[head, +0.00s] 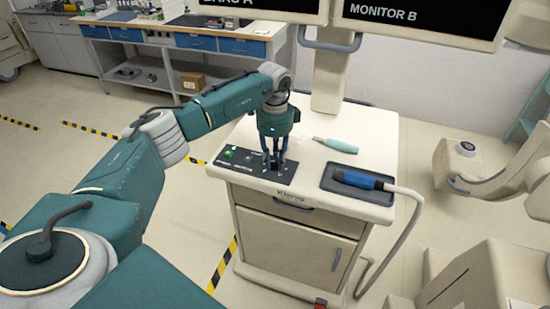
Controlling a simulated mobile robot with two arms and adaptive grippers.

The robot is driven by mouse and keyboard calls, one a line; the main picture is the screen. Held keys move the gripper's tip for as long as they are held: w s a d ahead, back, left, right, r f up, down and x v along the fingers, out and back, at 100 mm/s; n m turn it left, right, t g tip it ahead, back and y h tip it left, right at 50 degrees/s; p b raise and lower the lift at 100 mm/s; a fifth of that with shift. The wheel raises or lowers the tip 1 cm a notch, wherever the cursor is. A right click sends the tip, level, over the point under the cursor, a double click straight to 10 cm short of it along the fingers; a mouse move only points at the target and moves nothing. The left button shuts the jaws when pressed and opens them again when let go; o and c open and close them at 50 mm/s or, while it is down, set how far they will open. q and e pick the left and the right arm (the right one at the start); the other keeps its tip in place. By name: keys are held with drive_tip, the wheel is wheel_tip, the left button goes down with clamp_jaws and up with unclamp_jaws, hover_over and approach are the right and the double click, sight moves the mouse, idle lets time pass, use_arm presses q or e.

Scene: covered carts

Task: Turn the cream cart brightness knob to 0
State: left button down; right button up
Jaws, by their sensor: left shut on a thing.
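The cream cart (295,230) stands in front of me with a light top. A dark control panel (223,171) lies at the front left of its top, with a green light and small controls at its left end. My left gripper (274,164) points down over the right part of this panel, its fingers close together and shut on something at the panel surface. The fingers hide what they hold, so I cannot see the brightness knob or its setting. My right gripper is not in view.
A dark tray (328,184) with a blue-handled probe (358,180) and its cable sits at the cart's front right. A teal-handled tool (336,145) lies behind it. Monitors (420,18) rise on a column behind. A workbench (180,40) stands at the back left.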

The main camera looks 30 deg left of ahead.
sight(274, 160)
use_arm(q)
drive_tip(key=shift+w+a+r+n, duration=0.15)
drive_tip(key=shift+r+n, duration=0.05)
drive_tip(key=shift+n, duration=0.2)
drive_tip(key=c, duration=1.5)
unclamp_jaws()
drive_tip(key=shift+o, duration=0.2)
drive_tip(key=shift+f, duration=0.1)
wheel_tip(274, 160, up, 12)
